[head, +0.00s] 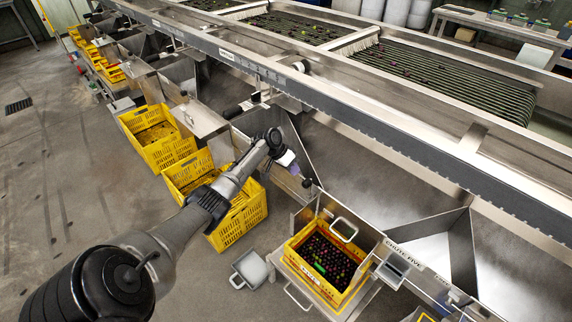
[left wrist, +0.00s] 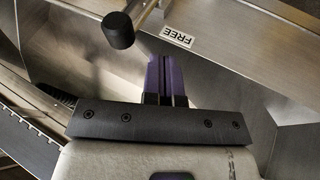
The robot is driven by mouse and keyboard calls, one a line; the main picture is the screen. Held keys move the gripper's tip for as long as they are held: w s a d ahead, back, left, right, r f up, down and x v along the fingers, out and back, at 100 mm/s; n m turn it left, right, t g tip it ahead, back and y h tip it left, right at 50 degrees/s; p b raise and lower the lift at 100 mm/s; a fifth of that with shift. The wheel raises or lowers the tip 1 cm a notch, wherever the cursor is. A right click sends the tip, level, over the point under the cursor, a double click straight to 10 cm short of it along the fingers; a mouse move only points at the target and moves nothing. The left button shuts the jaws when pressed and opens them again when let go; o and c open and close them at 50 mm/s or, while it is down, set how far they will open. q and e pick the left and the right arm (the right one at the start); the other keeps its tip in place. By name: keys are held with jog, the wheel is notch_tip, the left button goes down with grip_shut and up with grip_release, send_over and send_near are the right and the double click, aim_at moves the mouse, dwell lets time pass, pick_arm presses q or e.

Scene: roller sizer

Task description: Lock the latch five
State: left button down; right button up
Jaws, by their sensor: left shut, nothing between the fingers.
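My left gripper (head: 292,163) is shut and empty, in front of the sloping steel panel left of the chute marked CHUTE FIVE (head: 404,259). In the left wrist view its purple fingers (left wrist: 166,78) are together. A black-knobbed latch handle (left wrist: 118,30) shows beside them, up and to the left, apart from the fingertips. The knob also shows in the head view (head: 307,183), just below the gripper. A white FREE label (left wrist: 177,37) is upside down on the steel edge by the fingertips. My right gripper is not in view.
A yellow crate (head: 292,246) of dark fruit sits under the chute at lower right. Another yellow crate (head: 250,217) stands on the floor below my left arm. The long steel sizer rail (head: 330,92) runs behind. A steel scoop (head: 251,268) lies on the floor.

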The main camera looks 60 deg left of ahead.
pick_arm(q)
jog(key=shift+w+d+f, duration=0.2)
jog(key=shift+d, duration=0.6)
jog(key=shift+w+d+f, duration=0.15)
jog(key=shift+w+d, duration=0.05)
jog(key=shift+d, duration=0.55)
